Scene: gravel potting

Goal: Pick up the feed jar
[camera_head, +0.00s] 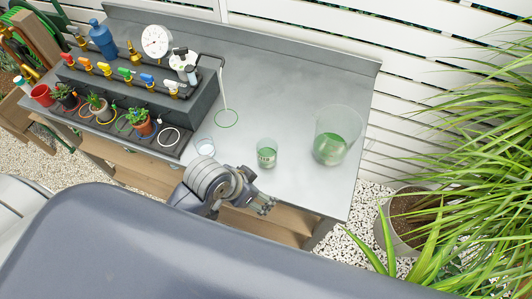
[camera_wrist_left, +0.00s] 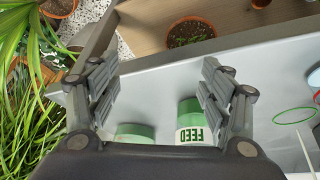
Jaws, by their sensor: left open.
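The feed jar (camera_head: 266,155) stands upright on the grey bench, a small clear jar with green contents. In the left wrist view the feed jar (camera_wrist_left: 194,134) shows its white label reading FEED, upside down, and green parts; its lower part is cut off by my gripper body. My left gripper (camera_head: 264,205) is at the bench's front edge, just in front of the jar and apart from it. In the left wrist view my left gripper (camera_wrist_left: 155,80) has its fingers spread with nothing between their tips. My right gripper is in neither view.
A larger clear vessel (camera_head: 338,136) with green contents stands right of the jar. A valve rack (camera_head: 140,95) with pots fills the bench's left. A leafy plant (camera_head: 470,130) stands beyond the right end.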

